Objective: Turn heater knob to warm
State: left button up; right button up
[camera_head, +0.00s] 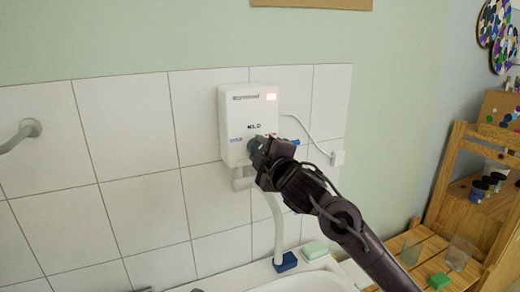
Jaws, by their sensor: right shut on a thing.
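The white heater box (249,110) is mounted on the tiled wall in the middle of the view. My right gripper (258,151) is at the lower front of the heater, shut on the knob there. The gripper covers the knob, so its pointer and setting cannot be seen. My left gripper is not in view.
A white basin (305,282) lies below the heater, with a blue block (286,262) and a green soap-like bar (314,250) on its rim. A white hose hangs from the heater. A wooden shelf (440,215) stands at right.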

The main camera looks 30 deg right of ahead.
jog(key=shift+m+p, duration=0.35)
jog(key=shift+m, duration=1.05)
jog(key=o, duration=1)
jog(key=shift+s, duration=0.3)
jog(key=s+b, duration=0.1)
jog(key=s, duration=0.6)
jog(key=shift+s+a+b, duration=0.15)
jog(key=shift+a+b, duration=0.05)
jog(key=shift+b, duration=0.1)
